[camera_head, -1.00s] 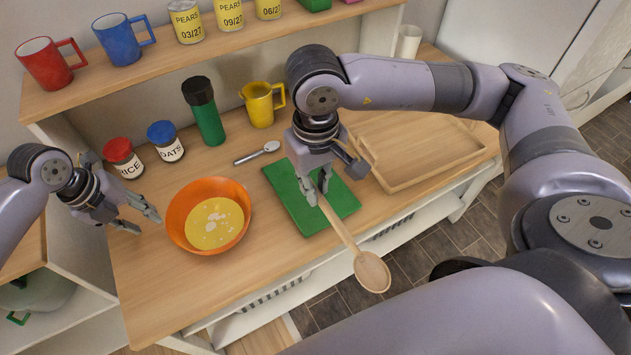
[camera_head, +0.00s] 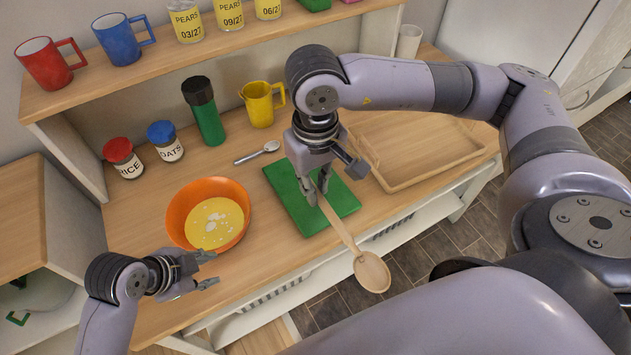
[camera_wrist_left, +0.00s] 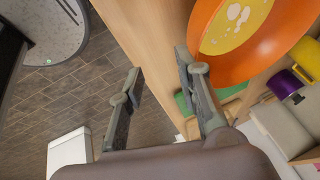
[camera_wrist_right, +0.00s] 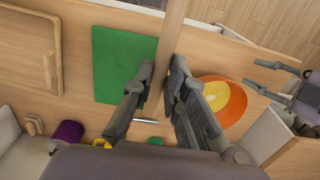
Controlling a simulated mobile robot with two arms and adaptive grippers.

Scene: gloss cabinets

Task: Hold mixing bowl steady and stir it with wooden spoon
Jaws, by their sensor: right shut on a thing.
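The orange mixing bowl (camera_head: 180,207) stands upright on the wooden counter and holds yellow batter with pale lumps. My left gripper (camera_head: 212,270) is open and empty, just in front of the bowl and apart from it. In the left wrist view the bowl (camera_wrist_left: 262,60) is beyond the open fingers (camera_wrist_left: 160,80). My right gripper (camera_head: 317,200) is shut on the handle of the wooden spoon (camera_head: 372,272), above the green cutting board. The spoon's head points toward me, past the counter's front edge. The right wrist view shows the handle (camera_wrist_right: 172,35) between the fingers (camera_wrist_right: 160,85).
The green board (camera_head: 345,202) lies right of the bowl, with a wooden tray (camera_head: 420,150) beyond it. A metal spoon (camera_head: 257,153), a yellow jug (camera_head: 260,108), a green bottle (camera_head: 205,115) and two jars (camera_head: 124,160) stand or lie behind. Counter left of the bowl is clear.

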